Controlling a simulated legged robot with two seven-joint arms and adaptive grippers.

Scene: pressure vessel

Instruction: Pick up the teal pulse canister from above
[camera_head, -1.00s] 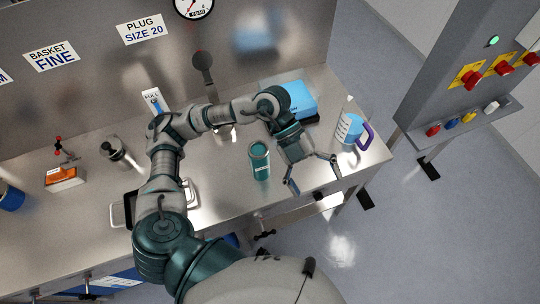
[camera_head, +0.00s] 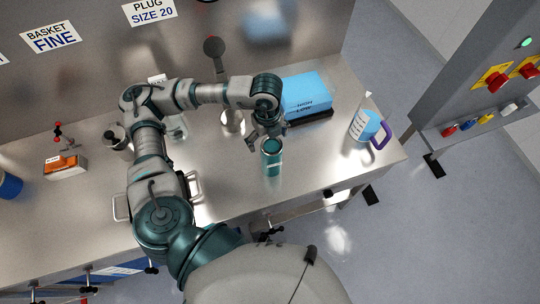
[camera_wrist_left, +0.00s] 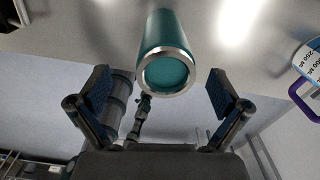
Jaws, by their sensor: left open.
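The teal pulse canister (camera_head: 271,160) stands upright on the steel bench near its front edge. In the left wrist view the canister (camera_wrist_left: 166,35) shows its silver rim and teal top, centred beyond the gap between the fingers. My left gripper (camera_head: 268,138) is open and close to the canister's top, just behind it in the head view. In the left wrist view the open fingers of my left gripper (camera_wrist_left: 160,84) are spread to either side, with nothing between the pads. I cannot tell the exact height gap. My right gripper is not in view.
A blue box (camera_head: 305,92) lies behind and right of the canister. A measuring jug with a purple handle (camera_head: 368,127) stands to the right. A metal post (camera_head: 232,120) with a round top stands behind left. The bench right of the canister is clear.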

